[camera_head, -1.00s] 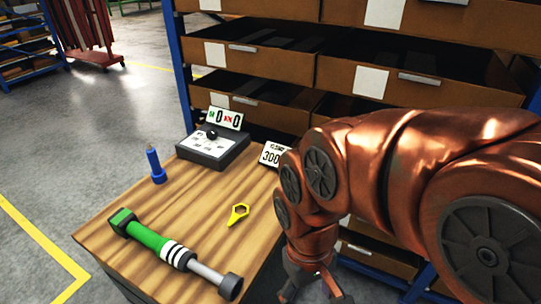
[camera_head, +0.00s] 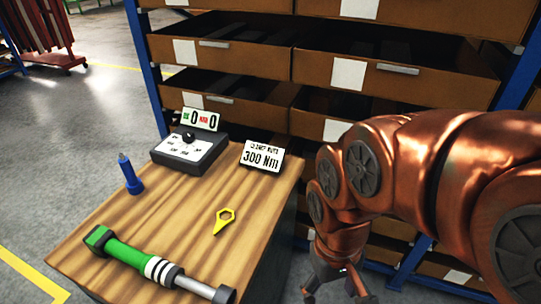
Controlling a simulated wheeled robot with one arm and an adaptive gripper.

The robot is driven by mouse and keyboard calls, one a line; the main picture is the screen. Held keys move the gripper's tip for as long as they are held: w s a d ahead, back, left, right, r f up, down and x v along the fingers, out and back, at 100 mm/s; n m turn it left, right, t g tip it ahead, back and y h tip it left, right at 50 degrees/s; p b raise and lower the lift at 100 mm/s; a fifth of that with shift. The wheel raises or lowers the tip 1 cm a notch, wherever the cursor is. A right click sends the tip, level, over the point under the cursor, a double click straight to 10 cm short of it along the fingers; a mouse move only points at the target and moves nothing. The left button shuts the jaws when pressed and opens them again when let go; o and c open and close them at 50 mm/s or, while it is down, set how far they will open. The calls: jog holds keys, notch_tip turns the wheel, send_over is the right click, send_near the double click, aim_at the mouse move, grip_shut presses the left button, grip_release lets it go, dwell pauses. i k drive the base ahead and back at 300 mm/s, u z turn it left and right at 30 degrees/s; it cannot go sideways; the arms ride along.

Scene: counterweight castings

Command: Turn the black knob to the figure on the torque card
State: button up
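The black knob (camera_head: 189,137) sits on the sloped white face of a dark control box (camera_head: 192,152) at the back left of the wooden table. The small markings around the knob are too blurred to read. A sign (camera_head: 200,118) above the box shows two zeros, one beside green letters and one beside red. The torque card (camera_head: 262,157) stands at the table's back right and reads 300 Nm. My gripper (camera_head: 338,297) hangs low at the bottom, right of the table and well away from the knob. Its fingers are spread and nothing shows between them; the tips are partly cut off.
On the table (camera_head: 185,220) lie a green and black torque tool (camera_head: 150,264) and a yellow ring-ended piece (camera_head: 224,221). A blue upright piece (camera_head: 130,175) stands at the left edge. Shelving with brown bins (camera_head: 220,58) rises right behind the table. Open floor lies left.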

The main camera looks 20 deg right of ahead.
aim_at(188, 137)
jog(key=z, duration=1.25)
jog(key=i, duration=0.75)
jog(key=u, duration=2.6)
